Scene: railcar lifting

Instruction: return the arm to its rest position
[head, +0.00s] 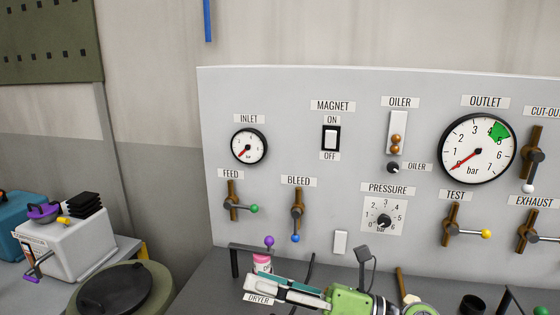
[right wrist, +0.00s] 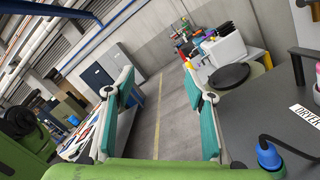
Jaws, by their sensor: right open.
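My right gripper (head: 258,286) is at the bottom of the head view, low in front of the grey panel, with teal finger pads and a green body. It points to the left, close to the DRYER label. In the right wrist view its two fingers (right wrist: 158,72) stand wide apart, with nothing between them but the floor and wall beyond. The grey panel (head: 300,90) stands upright behind it, carrying gauges, valves and a switch. The MAGNET switch (head: 331,138) and the INLET gauge (head: 249,146) show clearly. My left gripper is not in view.
A pink-and-white container (head: 262,263) stands just behind my right gripper, near a purple-knobbed handle (head: 269,241). A round dark lid (head: 115,290) and a white box (head: 75,245) are at the left. Open floor (right wrist: 160,125) shows in the wrist view.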

